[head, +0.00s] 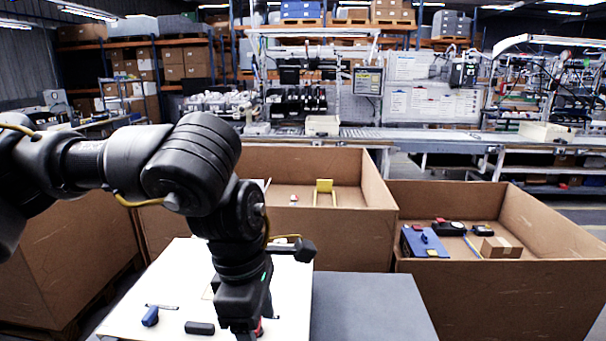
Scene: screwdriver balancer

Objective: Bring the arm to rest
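My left arm comes in from the left, and its wrist bends down over the white tabletop. Its gripper (248,326) points down at the bottom edge of the head view, low over the tabletop. A small red bit shows beside the fingers. The fingertips are dark and partly cut off, so I cannot tell if they are open or shut, or if they hold the red bit. My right arm and gripper are not in view.
On the white tabletop (125,322) lie a blue-handled tool (150,316) and a dark block (199,328). A dark grey surface (365,305) is bare. Cardboard bins stand behind; the right bin (480,290) holds a blue case (424,242) and a small carton (497,247).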

